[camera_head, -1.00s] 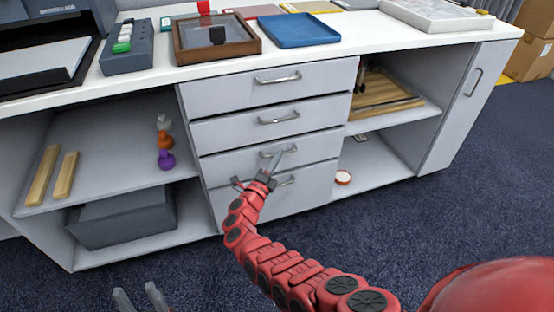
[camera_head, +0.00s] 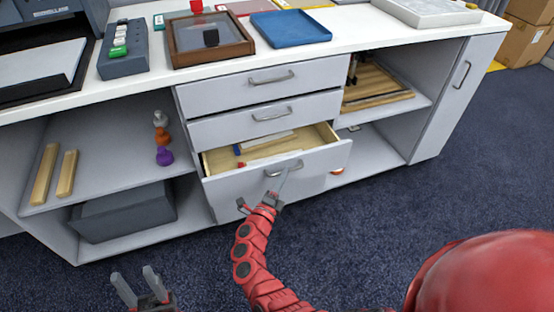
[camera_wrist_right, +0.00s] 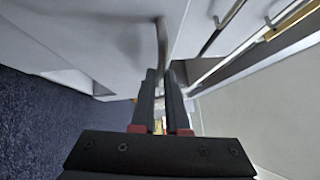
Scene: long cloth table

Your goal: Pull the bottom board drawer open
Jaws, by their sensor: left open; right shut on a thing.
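The third drawer from the top (camera_head: 320,165) of the grey cabinet is partly pulled out. Its pale wooden inside shows, holding white flat items (camera_head: 268,142) with small blue and red parts. My right gripper (camera_head: 281,176) is shut on this drawer's metal handle (camera_head: 294,165); in the right wrist view the handle (camera_wrist_right: 162,42) runs in between the fingers (camera_wrist_right: 164,80). The area below the open drawer is mostly hidden by its front and my arm. My left gripper (camera_head: 137,283) is open and empty over the carpet at the lower left.
Open shelves at left hold wooden bars (camera_head: 45,172), coloured pieces (camera_head: 163,138) and a grey bin (camera_head: 120,213). The blue carpet (camera_head: 390,220) in front is clear at right.

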